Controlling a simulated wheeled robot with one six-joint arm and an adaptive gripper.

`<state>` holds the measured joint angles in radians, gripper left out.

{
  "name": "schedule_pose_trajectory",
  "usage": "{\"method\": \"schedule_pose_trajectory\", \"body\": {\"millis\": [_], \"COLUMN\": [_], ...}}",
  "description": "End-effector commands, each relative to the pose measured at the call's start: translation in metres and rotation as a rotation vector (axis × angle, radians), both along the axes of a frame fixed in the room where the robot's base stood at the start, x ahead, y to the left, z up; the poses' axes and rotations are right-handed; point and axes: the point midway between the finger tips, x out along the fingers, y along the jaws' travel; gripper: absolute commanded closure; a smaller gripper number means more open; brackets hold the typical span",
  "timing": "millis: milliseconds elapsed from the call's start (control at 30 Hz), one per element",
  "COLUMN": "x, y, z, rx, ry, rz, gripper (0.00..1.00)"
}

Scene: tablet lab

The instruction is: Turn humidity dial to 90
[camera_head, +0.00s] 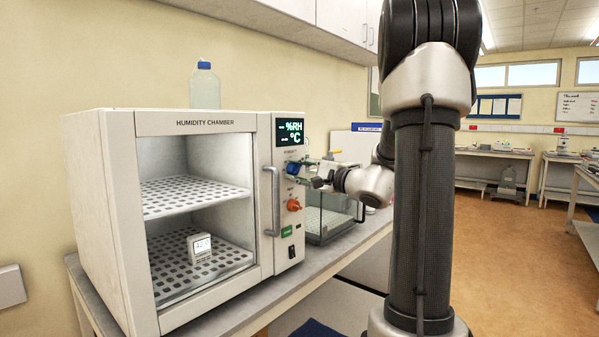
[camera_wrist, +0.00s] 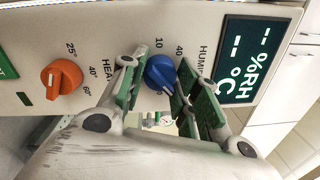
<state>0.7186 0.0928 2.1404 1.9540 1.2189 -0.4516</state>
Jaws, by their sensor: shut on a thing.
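The humidity chamber (camera_head: 205,123) stands on the bench in the head view. Its blue humidity dial (camera_head: 292,168) sits on the right-hand control panel, below the display and above an orange heat dial (camera_head: 294,204). In the wrist view the blue dial (camera_wrist: 160,74) lies between the green-padded fingers of my gripper (camera_wrist: 158,84), which is shut on it. The labels 10 and 40 show beside it; the rest of its scale and its pointer are not clear. In the head view my gripper (camera_head: 312,177) reaches the dial from the right. The display (camera_head: 289,132) shows dashes for %RH and °C.
A door handle (camera_head: 271,200) stands out left of the dials. A green switch (camera_head: 287,232) is below them. A small white meter (camera_head: 199,247) sits on the chamber's lower shelf. A glass-sided box (camera_head: 330,222) stands right of the chamber, and a bottle (camera_head: 204,86) on top.

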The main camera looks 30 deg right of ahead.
Motion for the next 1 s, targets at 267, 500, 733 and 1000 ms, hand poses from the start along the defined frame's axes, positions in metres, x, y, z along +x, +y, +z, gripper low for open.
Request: {"method": "schedule_pose_trajectory", "body": {"millis": [267, 500, 733, 1000], "x": [-0.0008, -0.001, -0.0011, -0.0011], "y": [0.0009, 0.0013, 0.0015, 0.0015], "z": [-0.0021, -0.0023, -0.0023, -0.0025], "rx": [0.243, 0.433, 0.564, 0.643], "ry": [0.093, 0.163, 0.211, 0.24], "rz": [0.0, -0.001, 0.0, 0.0], "gripper": [0.92, 0.92, 0.92, 0.92]}}
